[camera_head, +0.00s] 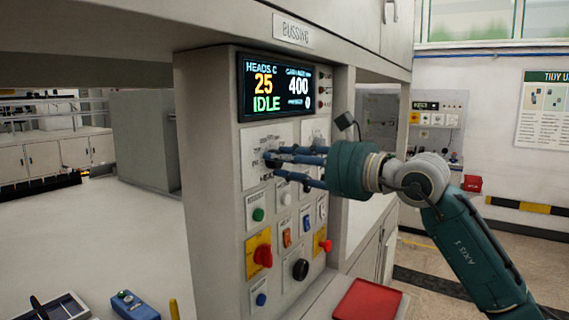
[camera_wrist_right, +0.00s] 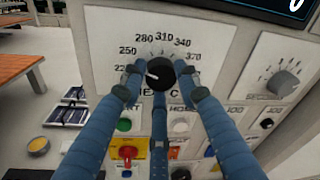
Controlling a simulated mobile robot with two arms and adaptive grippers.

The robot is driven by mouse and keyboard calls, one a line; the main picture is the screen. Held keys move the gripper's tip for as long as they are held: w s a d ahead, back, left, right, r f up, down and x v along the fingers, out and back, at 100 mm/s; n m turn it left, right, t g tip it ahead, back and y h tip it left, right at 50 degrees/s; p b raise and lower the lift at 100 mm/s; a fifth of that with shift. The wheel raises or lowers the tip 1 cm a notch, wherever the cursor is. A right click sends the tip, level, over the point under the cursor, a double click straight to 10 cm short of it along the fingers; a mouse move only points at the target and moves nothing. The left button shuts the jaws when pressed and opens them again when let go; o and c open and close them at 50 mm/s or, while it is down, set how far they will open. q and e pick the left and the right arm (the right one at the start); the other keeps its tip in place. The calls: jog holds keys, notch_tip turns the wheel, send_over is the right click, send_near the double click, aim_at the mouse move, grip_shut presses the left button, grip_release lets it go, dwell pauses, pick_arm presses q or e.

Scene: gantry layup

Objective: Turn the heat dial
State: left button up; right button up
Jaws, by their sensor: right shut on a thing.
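The heat dial (camera_wrist_right: 160,74) is a black knob on a white plate with a printed scale of numbers around it. Its white pointer is turned to the left, toward the low end of the scale. My right gripper (camera_wrist_right: 164,78) is shut on the dial, its blue fingers around the knob. In the head view my right gripper (camera_head: 275,159) reaches the panel from the right and its fingers hide most of the dial. The display (camera_head: 278,89) above reads HEADS C 25, 400 and IDLE. My left gripper is not in view.
Below the dial are a green button (camera_head: 258,214), a red knob on a yellow plate (camera_head: 261,254) and a black knob (camera_head: 300,269). A second, grey dial (camera_wrist_right: 283,83) sits to the right. A red box (camera_head: 368,299) stands at the panel's foot.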

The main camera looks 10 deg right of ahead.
jog(key=shift+w+d+r+m+g+y+p, duration=0.1)
jog(key=shift+m+g+p, duration=0.15)
jog(key=shift+m, duration=1.85)
jog(key=shift+d+r+m+g+y+p, duration=0.15)
jog(key=shift+m+g+p, duration=0.15)
jog(key=shift+m, duration=1.8)
jog(key=shift+w+r+m+g+y+p, duration=0.1)
jog(key=shift+m+g+p, duration=0.15)
jog(key=shift+m, duration=1.85)
jog(key=o, duration=1.2)
jog(key=shift+c, duration=0.2)
jog(key=shift+f, duration=0.1)
jog(key=shift+s+d, duration=0.1)
jog(key=v, duration=1.2)
